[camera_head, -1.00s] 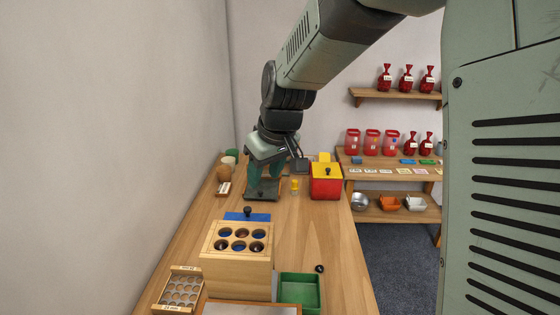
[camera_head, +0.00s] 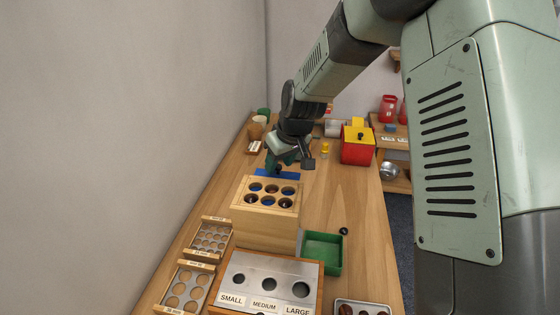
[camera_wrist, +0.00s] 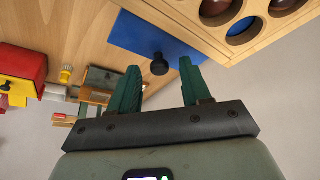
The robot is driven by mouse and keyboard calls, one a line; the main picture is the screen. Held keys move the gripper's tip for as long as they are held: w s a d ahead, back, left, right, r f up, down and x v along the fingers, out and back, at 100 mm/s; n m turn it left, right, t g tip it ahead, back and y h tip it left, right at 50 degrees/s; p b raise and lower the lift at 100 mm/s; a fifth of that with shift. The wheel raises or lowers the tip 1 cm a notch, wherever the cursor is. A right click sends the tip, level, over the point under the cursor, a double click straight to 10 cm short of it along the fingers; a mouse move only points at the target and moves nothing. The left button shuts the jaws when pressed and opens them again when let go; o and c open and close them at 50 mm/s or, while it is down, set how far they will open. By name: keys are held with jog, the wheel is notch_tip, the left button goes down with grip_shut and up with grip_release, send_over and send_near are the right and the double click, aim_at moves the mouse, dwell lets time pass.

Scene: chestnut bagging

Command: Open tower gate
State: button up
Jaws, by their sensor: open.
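The tower (camera_head: 268,223) is a pale wooden block with several round holes in its top, some showing blue inside and some brown. The gate is a blue plate (camera_head: 293,175) at the tower's far side, mostly behind it in the head view. In the wrist view the blue plate (camera_wrist: 150,38) carries a black round knob (camera_wrist: 159,66). My gripper (camera_wrist: 160,68) is open, with its green fingers on either side of the knob in that view. I cannot tell if they touch it. In the head view my gripper (camera_head: 278,164) is low over the plate and partly hides it.
A red and yellow box (camera_head: 357,149) and a small yellow piece (camera_head: 325,150) stand farther back. A green tray (camera_head: 322,252) lies right of the tower. A metal-topped sorter labelled SMALL, MEDIUM, LARGE (camera_head: 268,281) and hole boards (camera_head: 210,238) are nearer. The table's right strip is mostly clear.

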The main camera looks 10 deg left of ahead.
grip_shut()
dwell(0.3)
jog(key=w, duration=0.7)
jog(key=shift+w, duration=0.4)
grip_release()
jog(key=v, duration=1)
jog(key=shift+r, duration=0.35)
